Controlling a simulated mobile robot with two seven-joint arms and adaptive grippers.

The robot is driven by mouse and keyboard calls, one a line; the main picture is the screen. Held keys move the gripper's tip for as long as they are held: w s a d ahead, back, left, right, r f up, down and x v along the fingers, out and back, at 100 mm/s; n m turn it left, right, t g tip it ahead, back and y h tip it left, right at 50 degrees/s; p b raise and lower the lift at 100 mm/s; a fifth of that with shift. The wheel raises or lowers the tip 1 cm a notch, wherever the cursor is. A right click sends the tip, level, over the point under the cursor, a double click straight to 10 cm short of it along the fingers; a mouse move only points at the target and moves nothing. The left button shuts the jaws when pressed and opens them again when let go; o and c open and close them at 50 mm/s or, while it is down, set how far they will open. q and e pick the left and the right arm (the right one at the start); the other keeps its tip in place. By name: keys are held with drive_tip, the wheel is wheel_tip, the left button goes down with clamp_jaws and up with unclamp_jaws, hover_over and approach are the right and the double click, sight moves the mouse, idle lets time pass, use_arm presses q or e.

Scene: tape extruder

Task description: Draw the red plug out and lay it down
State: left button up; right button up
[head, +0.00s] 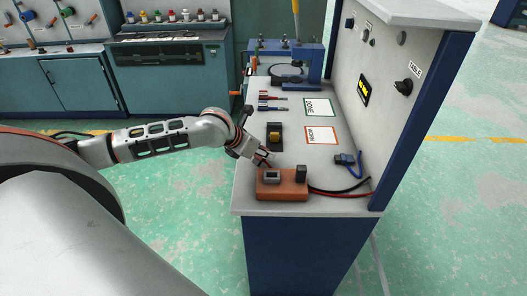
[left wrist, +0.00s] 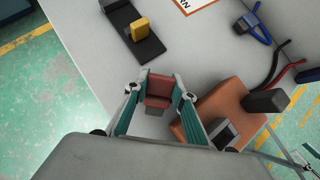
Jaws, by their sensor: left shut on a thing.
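My left gripper (head: 263,158) is shut on the red plug (left wrist: 158,92), which sits between its two fingers in the left wrist view. The plug appears clear of the orange-brown block (head: 282,190) and beside it, over the pale bench top; its exact height cannot be told. In the head view the plug is mostly hidden by the fingers. The block (left wrist: 205,108) carries a grey socket-like part (head: 272,176) and an upright black plug (head: 301,173). My right gripper is not in view.
A black holder with a yellow piece (head: 275,135) stands behind the block. A green-bordered card (head: 318,107) and an orange-bordered card (head: 321,135) lie on the bench. A blue clamp-like tool (head: 347,160) and black and red cables (head: 340,191) lie right, near the upright panel (head: 385,55).

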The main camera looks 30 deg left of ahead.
use_arm(q)
drive_tip(key=shift+f, duration=0.2)
drive_tip(key=shift+f, duration=0.1)
idle(0.5)
drive_tip(key=o, duration=1)
drive_tip(key=shift+s, duration=0.1)
drive_tip(key=v, duration=1.2)
drive_tip(key=shift+a, duration=0.1)
